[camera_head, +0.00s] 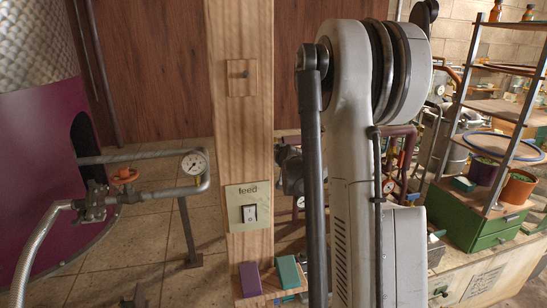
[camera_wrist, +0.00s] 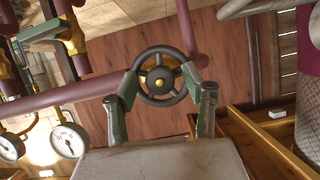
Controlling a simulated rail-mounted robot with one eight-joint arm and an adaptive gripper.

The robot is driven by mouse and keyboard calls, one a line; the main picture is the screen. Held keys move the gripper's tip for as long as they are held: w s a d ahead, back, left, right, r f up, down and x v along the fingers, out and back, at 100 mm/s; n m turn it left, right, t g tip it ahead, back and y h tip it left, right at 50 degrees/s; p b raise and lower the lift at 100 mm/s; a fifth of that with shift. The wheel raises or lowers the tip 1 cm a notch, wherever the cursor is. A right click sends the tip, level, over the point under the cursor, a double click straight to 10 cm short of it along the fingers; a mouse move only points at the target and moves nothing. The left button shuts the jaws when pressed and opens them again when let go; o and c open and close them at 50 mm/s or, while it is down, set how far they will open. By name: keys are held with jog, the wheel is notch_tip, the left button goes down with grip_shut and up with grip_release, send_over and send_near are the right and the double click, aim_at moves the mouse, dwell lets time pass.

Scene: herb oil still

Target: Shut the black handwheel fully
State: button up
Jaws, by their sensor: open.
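In the wrist view the black handwheel (camera_wrist: 160,62) is a dark round rim with spokes and a brass-coloured hub, seen face on in front of a maroon pipe. My gripper (camera_wrist: 160,86) shows there with its two green-sided fingers apart, one near the lower left of the rim and one near the lower right. The fingers appear to overlap the rim's sides in the picture; I cannot tell whether they touch it. In the head view my arm stands in the middle, and I cannot make out the handwheel or my gripper there.
In the wrist view a pressure gauge (camera_wrist: 68,141) sits left of my gripper, and the maroon pipe (camera_wrist: 97,88) crosses behind the wheel. In the head view a wooden post (camera_head: 240,120) carries a "feed" switch (camera_head: 249,213). A shelf rack (camera_head: 497,110) stands at the right.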

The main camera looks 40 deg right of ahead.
jog(key=shift+c, duration=0.2)
jog(key=c, duration=1.1)
jog(key=shift+b, duration=0.3)
jog(key=shift+d+f+m+t+y+b, duration=0.1)
jog(key=shift+m+t+y+b, duration=0.85)
jog(key=shift+m+b, duration=1.5)
jog(key=shift+a+m+t+y+b, duration=0.1)
jog(key=shift+m+t+y+b, duration=0.35)
jog(key=shift+m+t+b, duration=1.45)
jog(key=shift+d+f+m+t+y+b, duration=0.1)
jog(key=shift+m+t+y+b, duration=0.55)
jog(key=shift+m+b, duration=2.35)
jog(key=shift+m+p, duration=0.65)
jog(key=shift+m, duration=0.1)
